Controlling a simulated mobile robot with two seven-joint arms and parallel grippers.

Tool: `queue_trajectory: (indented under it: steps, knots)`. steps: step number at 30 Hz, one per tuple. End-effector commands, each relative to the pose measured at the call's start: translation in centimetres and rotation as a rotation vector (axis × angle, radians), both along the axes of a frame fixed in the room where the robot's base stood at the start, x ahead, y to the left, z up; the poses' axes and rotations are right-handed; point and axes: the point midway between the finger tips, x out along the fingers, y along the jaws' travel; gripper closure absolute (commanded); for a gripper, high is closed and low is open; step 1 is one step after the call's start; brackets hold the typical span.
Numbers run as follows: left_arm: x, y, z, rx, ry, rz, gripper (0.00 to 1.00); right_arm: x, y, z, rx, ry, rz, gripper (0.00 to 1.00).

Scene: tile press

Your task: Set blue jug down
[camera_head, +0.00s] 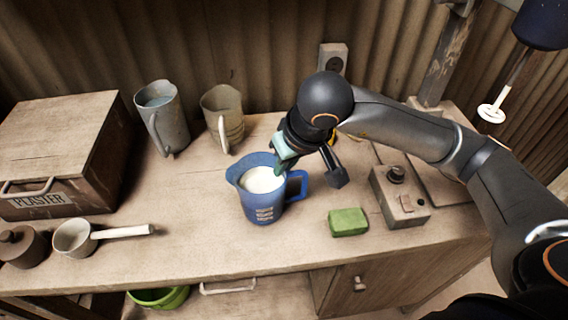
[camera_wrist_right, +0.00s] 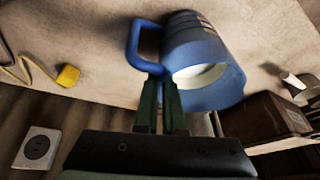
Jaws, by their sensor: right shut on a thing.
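The blue jug (camera_head: 262,205) holds a white, milky content and stands upright at the middle of the wooden bench (camera_head: 200,225). I cannot tell whether its base touches the wood. My right gripper (camera_head: 282,163) is at its rear right side, by the handle. In the right wrist view the green fingers (camera_wrist_right: 161,90) are shut on the jug (camera_wrist_right: 205,62), where the handle meets the body near the rim. The white content also shows there. My left gripper is not in view.
A grey jug (camera_head: 163,120) and a beige jug (camera_head: 223,118) stand behind. A plaster box (camera_head: 70,140), a brown pot (camera_head: 22,247) and a white dipper (camera_head: 75,238) are left. A green block (camera_head: 348,222) and a control box (camera_head: 402,198) are right. Bench left of the blue jug is clear.

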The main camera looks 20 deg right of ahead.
Motion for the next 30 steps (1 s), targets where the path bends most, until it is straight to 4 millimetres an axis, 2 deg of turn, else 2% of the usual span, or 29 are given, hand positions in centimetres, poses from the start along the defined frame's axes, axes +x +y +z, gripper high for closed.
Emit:
queue_trajectory:
  steps: [2, 3, 11, 19, 23, 30]
  knots:
    - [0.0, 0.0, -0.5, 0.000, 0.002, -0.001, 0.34, 0.1, 0.0, -0.3, 0.002, -0.005, -0.001, 1.00]
    - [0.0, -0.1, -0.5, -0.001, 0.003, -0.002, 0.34, 0.0, 0.0, -0.4, 0.000, 0.001, 0.000, 0.93]
    - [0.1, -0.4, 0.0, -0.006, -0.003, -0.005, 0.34, 0.0, 0.0, -0.3, 0.000, 0.001, 0.000, 0.63]
    - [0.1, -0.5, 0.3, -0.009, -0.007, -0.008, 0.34, 0.0, 0.0, -0.2, 0.000, 0.001, 0.000, 0.63]
    - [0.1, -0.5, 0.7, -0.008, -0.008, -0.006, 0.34, -0.1, 0.0, 0.6, 0.000, -0.002, 0.000, 0.63]
    - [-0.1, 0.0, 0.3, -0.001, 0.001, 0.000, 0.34, -1.8, -0.5, 5.1, 0.000, -0.006, 0.001, 0.63]
